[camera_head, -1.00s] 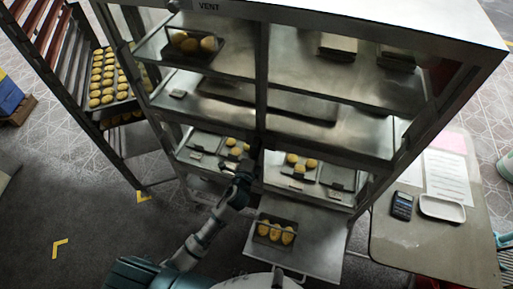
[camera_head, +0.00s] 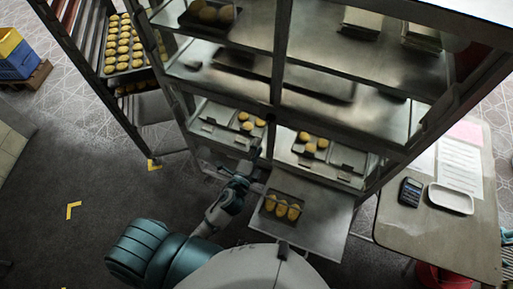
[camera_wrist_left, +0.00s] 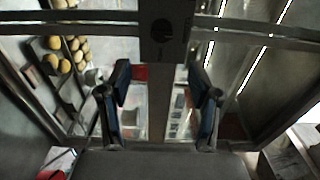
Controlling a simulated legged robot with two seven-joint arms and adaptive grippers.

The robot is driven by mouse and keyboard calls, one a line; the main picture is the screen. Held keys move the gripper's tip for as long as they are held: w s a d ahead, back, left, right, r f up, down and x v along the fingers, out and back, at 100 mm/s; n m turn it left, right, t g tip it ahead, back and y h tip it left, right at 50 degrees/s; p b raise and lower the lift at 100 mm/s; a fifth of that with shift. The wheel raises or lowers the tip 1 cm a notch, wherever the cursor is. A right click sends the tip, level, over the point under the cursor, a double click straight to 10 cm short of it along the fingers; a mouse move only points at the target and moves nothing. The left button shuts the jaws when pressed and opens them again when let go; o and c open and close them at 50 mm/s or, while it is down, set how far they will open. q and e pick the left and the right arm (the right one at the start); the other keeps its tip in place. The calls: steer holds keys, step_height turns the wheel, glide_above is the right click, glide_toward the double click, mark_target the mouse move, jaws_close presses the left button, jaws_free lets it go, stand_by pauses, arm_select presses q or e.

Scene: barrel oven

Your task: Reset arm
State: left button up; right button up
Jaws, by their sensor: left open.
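My left gripper (camera_head: 245,172) is near the front of the metal barrel oven (camera_head: 279,60), close to its middle upright. In the left wrist view the two fingers of the left gripper (camera_wrist_left: 160,95) are spread apart with nothing between them. The oven's upright post (camera_wrist_left: 168,25) stands ahead of the fingers. My left arm reaches up from the bottom of the head view.
A pulled-out shelf (camera_head: 325,225) holds a tray of rolls (camera_head: 283,208) right of my left gripper. A table (camera_head: 425,225) with a calculator (camera_head: 410,191) and white dish (camera_head: 450,199) stands at right. A bread rack (camera_head: 95,50) stands at left. Dark floor is clear at lower left.

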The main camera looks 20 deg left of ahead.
arm_select(q)
steer(key=shift+s, duration=0.35)
stand_by(0.3)
steer(key=s+a+f+n+g, duration=0.1)
steer(key=s+f+n+g, duration=0.15)
steer(key=f, duration=0.95)
steer(key=s+a+f+n+g, duration=0.1)
steer(key=s+f+n+g, duration=0.15)
steer(key=f, duration=1.05)
steer(key=s+a+f+n+g, duration=0.1)
steer(key=s+f+n+g, duration=0.2)
steer(key=f, duration=0.9)
steer(key=s+a+f+n+g, duration=0.3)
steer(key=s+f+g, duration=0.2)
steer(key=s+f, duration=1)
steer(key=s+a+f+n+g, duration=0.1)
steer(key=s+f+n+g, duration=0.1)
steer(key=s, duration=0.6)
steer(key=s+f+n+g, duration=0.2)
steer(key=s+f+n, duration=0.1)
steer(key=s, duration=0.6)
steer(key=shift+s+a+f+y, duration=0.2)
steer(key=shift+a+f+y, duration=0.15)
steer(key=shift+f, duration=0.45)
